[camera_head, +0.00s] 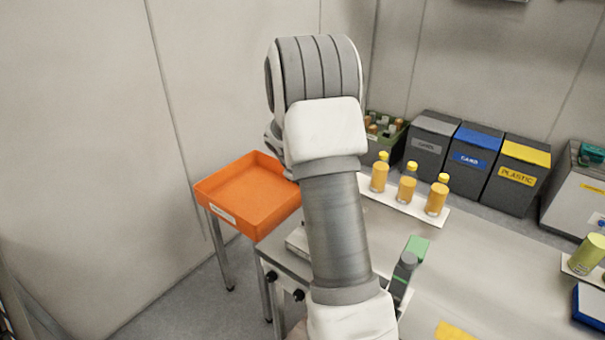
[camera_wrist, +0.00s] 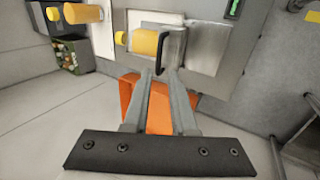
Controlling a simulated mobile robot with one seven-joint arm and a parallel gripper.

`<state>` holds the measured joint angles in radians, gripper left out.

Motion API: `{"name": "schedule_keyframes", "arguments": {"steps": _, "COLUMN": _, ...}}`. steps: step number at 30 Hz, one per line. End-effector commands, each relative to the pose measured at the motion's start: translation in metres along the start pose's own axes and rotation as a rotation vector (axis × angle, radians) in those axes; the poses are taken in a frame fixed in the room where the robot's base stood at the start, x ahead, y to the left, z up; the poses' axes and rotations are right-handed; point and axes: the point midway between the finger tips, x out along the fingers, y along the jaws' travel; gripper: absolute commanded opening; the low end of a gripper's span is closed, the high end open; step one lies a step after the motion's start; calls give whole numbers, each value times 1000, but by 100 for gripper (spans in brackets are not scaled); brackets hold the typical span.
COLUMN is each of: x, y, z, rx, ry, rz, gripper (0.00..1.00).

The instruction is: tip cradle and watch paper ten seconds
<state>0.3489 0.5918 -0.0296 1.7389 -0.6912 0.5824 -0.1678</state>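In the wrist view a silver metal cradle (camera_wrist: 174,47) with a black handle (camera_wrist: 163,52) stands on the bench. A yellow-orange bottle (camera_wrist: 146,42) with a yellow cap sits in or against it, cap toward the picture's left. Its exact tilt I cannot tell. A pale sheet, apparently the paper (camera_wrist: 148,18), shows around the cradle. My gripper (camera_wrist: 160,74) has its fingertips on either side of the handle's near end. Whether they press on it is unclear. In the head view my arm hides the gripper and cradle.
An orange tray (camera_head: 248,190) on a stand adjoins the bench's left end. Several yellow-capped bottles (camera_head: 407,184) stand on a white strip. A green crate (camera_head: 377,150) and glass, card and plastic bins (camera_head: 516,176) stand behind. A grey-green device (camera_head: 407,263) is right of my arm.

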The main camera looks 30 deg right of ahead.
Motion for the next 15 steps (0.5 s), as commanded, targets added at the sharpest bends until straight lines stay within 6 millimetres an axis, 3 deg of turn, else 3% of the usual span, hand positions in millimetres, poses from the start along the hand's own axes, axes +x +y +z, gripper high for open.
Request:
{"name": "schedule_keyframes", "arguments": {"steps": 6, "x": -46, "y": 0, "z": -1, "rx": 1, "ry": 4, "rz": 2, "gripper": 25}}
{"name": "schedule_keyframes", "arguments": {"steps": 15, "x": -79, "y": -1, "z": 0, "rx": 0, "ry": 1, "rz": 0, "gripper": 25}}
